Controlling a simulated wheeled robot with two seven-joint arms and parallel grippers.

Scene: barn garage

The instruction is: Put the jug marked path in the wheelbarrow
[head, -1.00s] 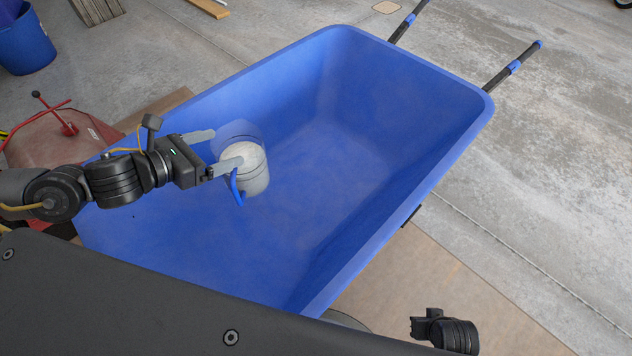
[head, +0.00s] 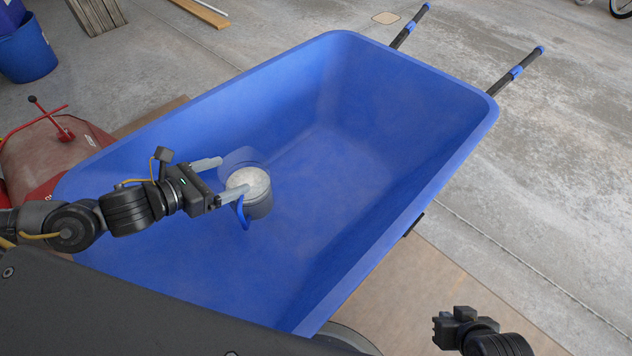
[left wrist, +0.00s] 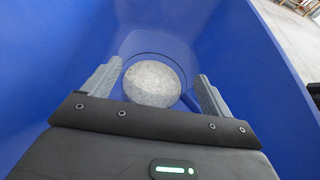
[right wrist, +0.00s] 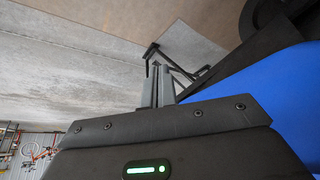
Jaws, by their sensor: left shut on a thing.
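A clear jug (head: 259,206) with a pale grey, speckled round top and a blue handle is held by my left gripper (head: 234,175). The jug also shows between the fingers in the left wrist view (left wrist: 153,84). No marking on it can be read. The blue wheelbarrow (head: 405,205) has a wide, deep tub. The jug is over the left part of the tub, roughly upright; the gap to the tub floor cannot be judged. My right gripper (right wrist: 157,85) has its fingers together and empty, outside the tub near its right side.
A red machine (head: 55,155) stands left of the wheelbarrow. A blue bucket (head: 27,52) is at the upper left, beside stacked boards (head: 97,14). The wheelbarrow's two handles (head: 408,30) point to the upper right. Concrete floor (head: 560,170) at the right is clear. The tub is otherwise empty.

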